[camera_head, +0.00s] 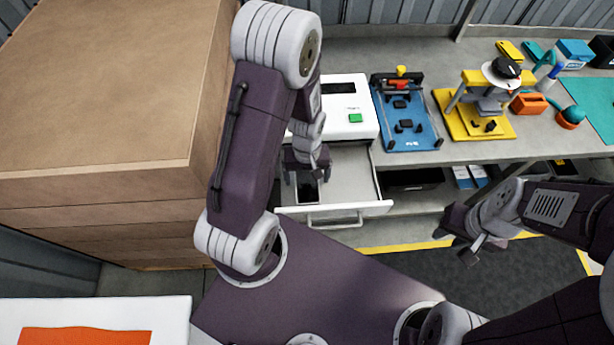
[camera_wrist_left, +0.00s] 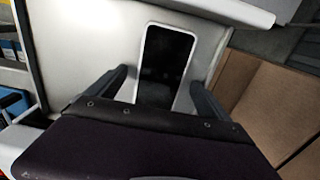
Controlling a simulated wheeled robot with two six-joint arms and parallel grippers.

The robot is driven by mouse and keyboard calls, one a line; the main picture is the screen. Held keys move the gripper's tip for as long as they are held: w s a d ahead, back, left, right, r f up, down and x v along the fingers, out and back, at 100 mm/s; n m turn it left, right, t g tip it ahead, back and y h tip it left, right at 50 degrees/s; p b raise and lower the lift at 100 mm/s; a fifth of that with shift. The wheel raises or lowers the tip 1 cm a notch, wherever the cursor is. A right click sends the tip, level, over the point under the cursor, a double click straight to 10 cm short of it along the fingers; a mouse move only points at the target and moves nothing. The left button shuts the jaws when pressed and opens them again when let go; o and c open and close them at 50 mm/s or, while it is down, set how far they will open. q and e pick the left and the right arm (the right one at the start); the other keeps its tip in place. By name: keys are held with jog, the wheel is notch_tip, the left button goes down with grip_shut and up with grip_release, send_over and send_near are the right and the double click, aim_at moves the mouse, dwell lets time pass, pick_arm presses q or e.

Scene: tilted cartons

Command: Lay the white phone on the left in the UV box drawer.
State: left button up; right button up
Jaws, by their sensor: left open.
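The white phone (camera_wrist_left: 166,62), with a dark screen, lies face up on the floor of the open UV box drawer. It also shows in the head view (camera_head: 308,193) at the drawer's left side. The drawer (camera_head: 350,178) is pulled out from the white UV box (camera_head: 347,98), which has a green button. My left gripper (camera_head: 306,170) is over the drawer's left part. In the wrist view its open fingers (camera_wrist_left: 160,85) stand on either side of the phone, apart from it; its lower end is hidden by the gripper. My right gripper (camera_head: 462,240) is away from the drawer, over the floor.
Stacked brown cartons (camera_head: 110,90) stand close at the left of my left arm. Right of the UV box are a blue fixture (camera_head: 406,115) and a yellow fixture (camera_head: 475,115) on the grey bench. The drawer's right part is empty.

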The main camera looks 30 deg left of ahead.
pick_arm(q)
notch_tip(320, 180, up, 9)
jog(key=shift+f, duration=0.2)
dwell(0.4)
jog(key=s+m, duration=0.1)
jog(key=m, duration=0.1)
jog(key=s+d+r+m, duration=0.1)
jog(key=m, duration=0.1)
jog(key=s+d+m+t, duration=0.1)
jog(key=s+m, duration=0.1)
jog(key=shift+d+r, duration=0.1)
jog(key=shift+r, duration=0.2)
